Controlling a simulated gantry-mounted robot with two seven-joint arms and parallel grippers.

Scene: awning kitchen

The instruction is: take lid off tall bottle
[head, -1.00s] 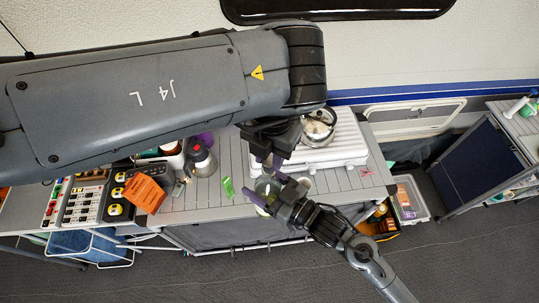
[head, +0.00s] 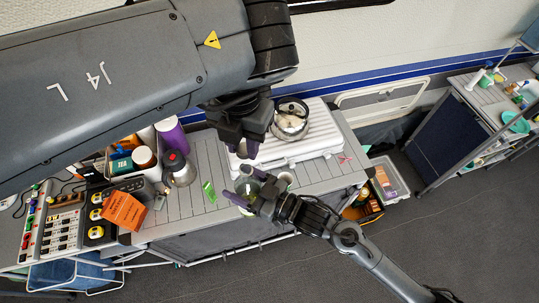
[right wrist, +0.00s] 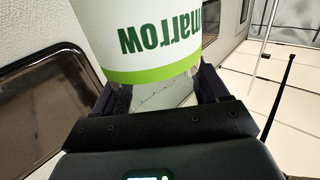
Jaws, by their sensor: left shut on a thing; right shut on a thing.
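The tall bottle (right wrist: 150,40) fills the top of the right wrist view. It is white with green letters "marrow", a green band and a clear lower part. In that view the bottle stands between the fingers of my right gripper (right wrist: 165,90). In the head view my right gripper (head: 243,193) is shut on the bottle (head: 253,187) at the counter's front edge. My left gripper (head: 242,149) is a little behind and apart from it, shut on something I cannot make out. I cannot see the lid clearly in either view.
A white ribbed case (head: 315,140) with a round metal pot (head: 290,120) lies behind the grippers. The slatted counter (head: 185,215) is clear at the front left.

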